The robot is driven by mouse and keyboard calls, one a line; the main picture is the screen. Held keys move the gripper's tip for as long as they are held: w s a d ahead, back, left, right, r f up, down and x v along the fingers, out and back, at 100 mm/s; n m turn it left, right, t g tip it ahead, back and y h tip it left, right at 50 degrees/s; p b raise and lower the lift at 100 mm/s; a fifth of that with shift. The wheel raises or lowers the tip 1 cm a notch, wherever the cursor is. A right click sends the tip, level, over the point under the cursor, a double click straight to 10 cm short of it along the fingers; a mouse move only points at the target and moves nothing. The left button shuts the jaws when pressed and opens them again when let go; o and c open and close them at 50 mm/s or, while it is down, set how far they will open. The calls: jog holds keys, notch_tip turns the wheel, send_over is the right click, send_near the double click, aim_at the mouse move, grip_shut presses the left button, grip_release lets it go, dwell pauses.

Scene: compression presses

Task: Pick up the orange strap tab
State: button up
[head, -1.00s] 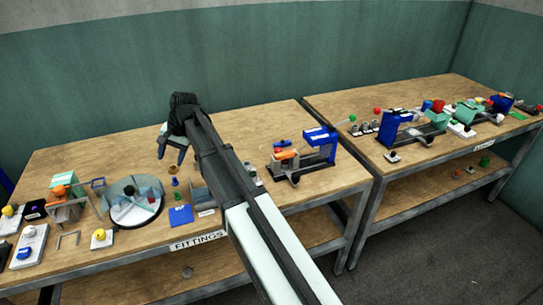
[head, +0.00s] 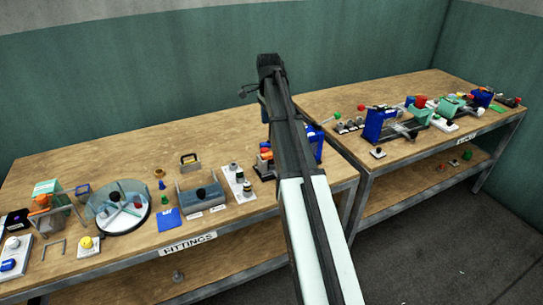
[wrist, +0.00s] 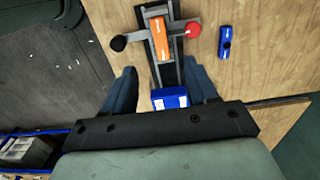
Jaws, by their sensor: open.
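The orange strap tab (wrist: 160,38) appears to be the orange block with a white label on the grey press rails (wrist: 173,70) in the wrist view. In the head view a bit of orange (head: 266,153) shows beside my arm, which hides most of that press. My gripper (wrist: 160,68) is open and empty in the wrist view, its fingers apart to either side of the rails. The orange block lies beyond the fingertips, in line with the gap. In the head view my gripper is mostly hidden behind my arm.
A red ball (wrist: 193,29) and a black knob (wrist: 118,43) flank the orange block. A blue block with a white label (wrist: 170,99) sits between the fingers near the palm. A small blue part (wrist: 224,42) lies on bare wood to the right.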

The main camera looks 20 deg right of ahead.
aim_at(270, 153)
notch_tip(270, 153, down, 13)
jog(key=shift+d+f, duration=0.1)
jog(key=shift+f, duration=0.05)
dwell(0.7)
jog(key=shift+c, duration=0.2)
grip_shut()
